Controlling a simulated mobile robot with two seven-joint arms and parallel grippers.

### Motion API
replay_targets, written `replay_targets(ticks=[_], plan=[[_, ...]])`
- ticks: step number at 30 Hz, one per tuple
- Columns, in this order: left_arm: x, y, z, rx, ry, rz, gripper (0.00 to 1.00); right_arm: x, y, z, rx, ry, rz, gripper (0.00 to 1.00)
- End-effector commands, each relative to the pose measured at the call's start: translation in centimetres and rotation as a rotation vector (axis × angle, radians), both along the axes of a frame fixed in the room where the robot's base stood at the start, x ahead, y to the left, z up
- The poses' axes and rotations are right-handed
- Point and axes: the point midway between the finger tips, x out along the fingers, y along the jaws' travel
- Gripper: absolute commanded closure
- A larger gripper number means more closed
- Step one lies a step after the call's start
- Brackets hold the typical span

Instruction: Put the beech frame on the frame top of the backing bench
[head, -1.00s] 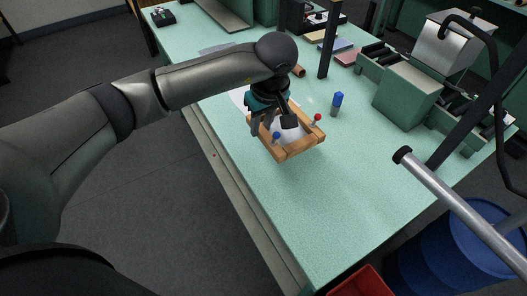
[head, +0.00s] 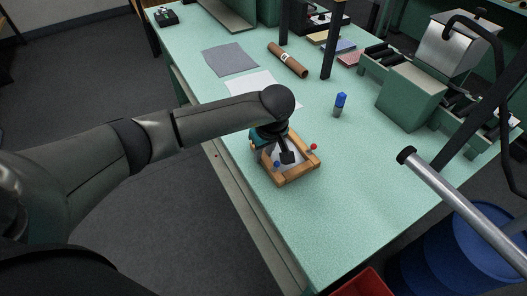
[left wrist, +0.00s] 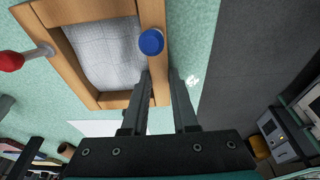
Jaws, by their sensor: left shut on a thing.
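The beech frame (head: 299,177) is a light wooden rectangle around a pale grey cloth, with a red-headed pin and a blue-headed pin on it. It is at or just above the mint-green bench top (head: 350,210), near the left edge; I cannot tell if it touches. My left gripper (head: 283,157) is shut on one side bar of the frame. In the left wrist view the fingers (left wrist: 165,100) straddle that bar, beside the blue pin head (left wrist: 151,42). I cannot make out a separate frame top. My right gripper is not in view.
A grey sheet (head: 230,59), a white sheet (head: 250,88) and a brown roll (head: 287,60) lie behind. A blue-capped bottle (head: 339,104) stands to the right, before a green machine (head: 410,98). A silver tube (head: 465,205) crosses at right. The front bench top is clear.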

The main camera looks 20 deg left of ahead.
Motion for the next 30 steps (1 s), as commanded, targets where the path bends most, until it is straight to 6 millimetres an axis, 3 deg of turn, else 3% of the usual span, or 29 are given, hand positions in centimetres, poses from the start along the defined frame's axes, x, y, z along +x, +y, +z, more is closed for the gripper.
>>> replay_targets(ticks=[2,3,10,21,26,30], plan=[[0.1,0.0,-0.3,-0.001,-0.002,0.000,1.00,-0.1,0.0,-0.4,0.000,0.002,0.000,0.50],[0.0,0.0,-0.3,0.000,0.000,0.000,0.70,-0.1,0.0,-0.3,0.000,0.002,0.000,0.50],[0.0,0.0,-0.2,0.001,0.001,0.000,0.44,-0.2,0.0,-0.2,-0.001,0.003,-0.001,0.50],[0.0,0.0,0.3,0.000,0.000,0.000,0.43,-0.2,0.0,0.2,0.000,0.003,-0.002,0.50],[-0.3,-0.5,2.9,0.000,-0.005,-0.003,0.43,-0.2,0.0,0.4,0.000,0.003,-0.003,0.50],[-0.8,-1.1,6.1,0.000,-0.007,-0.002,0.43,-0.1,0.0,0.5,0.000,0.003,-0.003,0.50]])
